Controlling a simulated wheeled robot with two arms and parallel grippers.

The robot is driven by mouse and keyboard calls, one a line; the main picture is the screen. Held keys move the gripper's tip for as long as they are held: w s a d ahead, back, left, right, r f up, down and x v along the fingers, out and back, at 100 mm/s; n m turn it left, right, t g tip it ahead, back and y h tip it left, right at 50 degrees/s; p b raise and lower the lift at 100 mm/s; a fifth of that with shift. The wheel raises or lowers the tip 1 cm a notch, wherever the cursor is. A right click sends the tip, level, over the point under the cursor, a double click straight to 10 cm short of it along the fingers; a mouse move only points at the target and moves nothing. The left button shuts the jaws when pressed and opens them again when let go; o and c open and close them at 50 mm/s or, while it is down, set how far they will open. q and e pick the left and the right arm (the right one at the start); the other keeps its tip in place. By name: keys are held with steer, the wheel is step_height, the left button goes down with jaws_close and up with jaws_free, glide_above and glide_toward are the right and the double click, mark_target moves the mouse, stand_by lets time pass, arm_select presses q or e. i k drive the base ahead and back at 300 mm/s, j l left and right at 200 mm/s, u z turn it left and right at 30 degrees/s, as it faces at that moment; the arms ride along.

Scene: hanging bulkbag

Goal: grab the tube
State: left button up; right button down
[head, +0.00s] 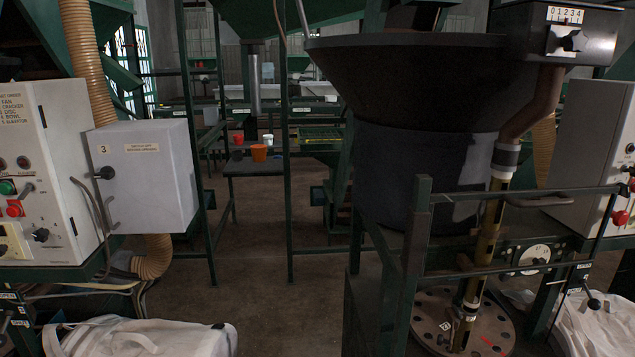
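A slim brass-coloured tube (487,238) stands slightly tilted on the right, below a grey and black collar (505,157) at the end of a brown curved pipe (537,103). Its lower end comes down over a round perforated metal plate (462,325). A green frame bar crosses near its upper part. Tan corrugated hoses (88,65) also show at the left, so I cannot be sure which tube the task means. Neither of my grippers is in view.
A large black hopper (410,85) stands behind the tube, and a green frame (416,245) before it. White bags (140,338) lie at lower left and lower right. Grey control boxes (150,175) stand at left. The middle floor (265,275) is clear.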

mark_target(467, 316)
steer(key=i+j+z, duration=0.15)
steer(key=j+z, duration=0.5)
steer(key=z, duration=0.25)
steer(key=j+z, duration=0.45)
steer(key=i+l, duration=0.1)
steer(key=l, duration=0.35)
steer(key=i+l+u, duration=0.1)
steer(key=l, duration=0.4)
steer(key=i+l+u, duration=0.1)
steer(key=l, duration=0.35)
steer(key=i+l, duration=0.1)
steer(key=l, duration=0.4)
steer(key=i+u, duration=0.1)
steer(key=u, duration=0.35)
steer(key=i+u, duration=0.1)
steer(key=u, duration=0.35)
steer(key=i+u, duration=0.1)
steer(key=u, duration=0.3)
steer(key=l+u, duration=0.15)
steer(key=u, duration=0.3)
steer(key=i+l, duration=0.15)
